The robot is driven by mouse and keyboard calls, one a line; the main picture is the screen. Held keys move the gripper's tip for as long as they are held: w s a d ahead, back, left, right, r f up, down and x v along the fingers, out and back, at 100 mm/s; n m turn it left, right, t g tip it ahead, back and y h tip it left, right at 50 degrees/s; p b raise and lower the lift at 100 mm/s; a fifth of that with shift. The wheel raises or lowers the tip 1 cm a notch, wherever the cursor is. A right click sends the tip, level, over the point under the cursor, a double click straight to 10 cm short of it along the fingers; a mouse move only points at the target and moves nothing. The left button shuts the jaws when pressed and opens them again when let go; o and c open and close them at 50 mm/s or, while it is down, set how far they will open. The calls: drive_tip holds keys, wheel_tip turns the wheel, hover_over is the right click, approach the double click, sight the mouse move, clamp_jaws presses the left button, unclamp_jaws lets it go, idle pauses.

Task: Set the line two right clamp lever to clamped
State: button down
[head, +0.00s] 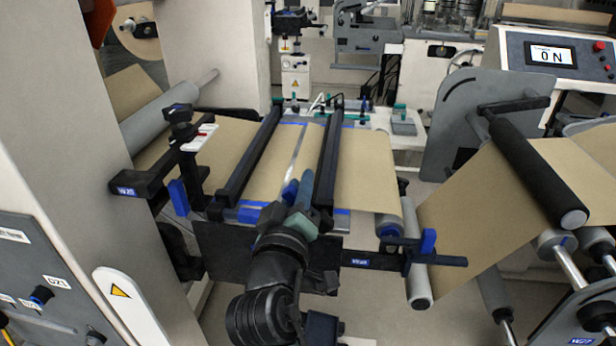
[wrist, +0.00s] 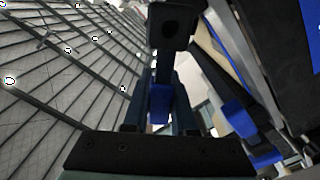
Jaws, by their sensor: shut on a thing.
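A splice table carries brown web under two long black clamp bars, the left bar (head: 250,155) and the right bar (head: 331,150). My gripper (head: 300,192) is at the near end of the right bar. In the wrist view my gripper (wrist: 158,100) is shut on a blue lever grip (wrist: 159,106), with a finger on each side. A dark arm runs from this grip to a black block (wrist: 172,25). I take this grip for the right clamp lever; in the head view my fingers and wrist mostly hide it. Its exact angle is unclear.
Black brackets with blue parts stand at the table's left (head: 178,197) and right (head: 428,241). A grey roller (head: 388,228) lies near the right one. A grey cabinet (head: 45,285) is at lower left. A panel reading "0 N" (head: 550,54) is at upper right.

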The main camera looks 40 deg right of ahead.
drive_tip(key=n, duration=0.2)
drive_tip(key=w+f+n+p, duration=0.1)
drive_tip(key=a+f+n, duration=0.1)
drive_tip(key=n, duration=0.1)
drive_tip(key=shift+w+f+n, duration=0.15)
drive_tip(key=shift+f+n, duration=0.1)
drive_tip(key=shift+n, duration=0.05)
drive_tip(key=shift+w+a+f+n+p, duration=0.1)
drive_tip(key=shift+f+n+p, duration=0.35)
drive_tip(key=shift+n, duration=0.55)
drive_tip(key=shift+a+f+n+p, duration=0.1)
drive_tip(key=shift+f+n+p, duration=0.15)
drive_tip(key=shift+f+n, duration=0.6)
drive_tip(key=shift+r+n, duration=0.1)
drive_tip(key=shift+n, duration=0.15)
drive_tip(key=c, duration=0.7)
unclamp_jaws()
drive_tip(key=b+v, duration=0.2)
drive_tip(key=v, duration=1.1)
drive_tip(key=shift+r, duration=0.1)
